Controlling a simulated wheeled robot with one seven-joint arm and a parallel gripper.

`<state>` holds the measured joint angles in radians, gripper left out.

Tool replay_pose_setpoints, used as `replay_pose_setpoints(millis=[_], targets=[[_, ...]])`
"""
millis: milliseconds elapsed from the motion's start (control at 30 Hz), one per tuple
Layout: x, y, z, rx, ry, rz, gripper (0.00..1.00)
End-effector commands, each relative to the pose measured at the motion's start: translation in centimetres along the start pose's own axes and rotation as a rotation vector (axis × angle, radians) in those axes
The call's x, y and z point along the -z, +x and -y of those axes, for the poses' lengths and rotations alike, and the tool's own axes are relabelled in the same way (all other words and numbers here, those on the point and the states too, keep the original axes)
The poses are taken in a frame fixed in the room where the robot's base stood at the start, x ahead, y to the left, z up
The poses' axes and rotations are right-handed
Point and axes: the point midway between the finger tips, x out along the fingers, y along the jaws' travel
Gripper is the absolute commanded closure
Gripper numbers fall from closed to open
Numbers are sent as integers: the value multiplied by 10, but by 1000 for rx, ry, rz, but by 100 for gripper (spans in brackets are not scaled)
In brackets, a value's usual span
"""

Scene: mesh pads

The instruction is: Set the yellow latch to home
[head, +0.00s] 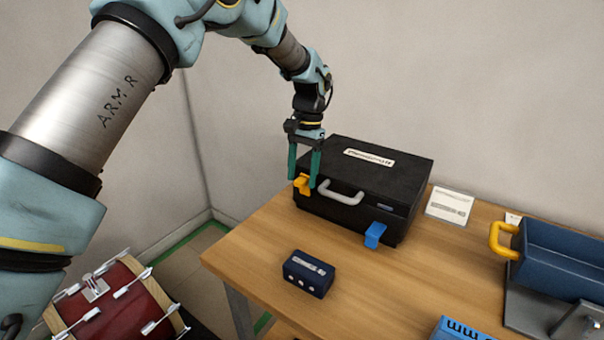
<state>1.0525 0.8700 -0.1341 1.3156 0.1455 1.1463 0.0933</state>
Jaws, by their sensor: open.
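The yellow latch (302,184) is on the front left of a closed black case (345,210), which stands on the wooden table. My gripper (303,183) points down at the latch, with its two green fingers apart and open. One finger appears to the left of the latch and the other overlaps its right side in the picture. I cannot tell whether either finger touches it. A blue latch (375,234) is on the front right of the case, and a grey handle (341,193) is between the latches.
A small dark blue box (308,272) lies on the table (250,250) in front of the case. A white card (450,205) is right of the case. A blue bin (565,262) with a yellow handle stands at the right. A red drum (115,305) is on the floor at lower left.

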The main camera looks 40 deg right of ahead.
Motion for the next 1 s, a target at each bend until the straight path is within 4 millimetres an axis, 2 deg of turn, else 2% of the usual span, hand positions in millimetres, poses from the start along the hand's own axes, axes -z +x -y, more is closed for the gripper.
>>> replay_pose_setpoints(millis=[167, 500, 600, 800, 1000], targets=[[1, -14, 0, 1, 0, -4, 35], [1, -80, 0, 0, 0, -5, 35], [1, -94, 0, 0, 0, -4, 35], [0, -107, 0, 0, 0, -1, 35], [0, -108, 0, 0, 0, 0, 35]])
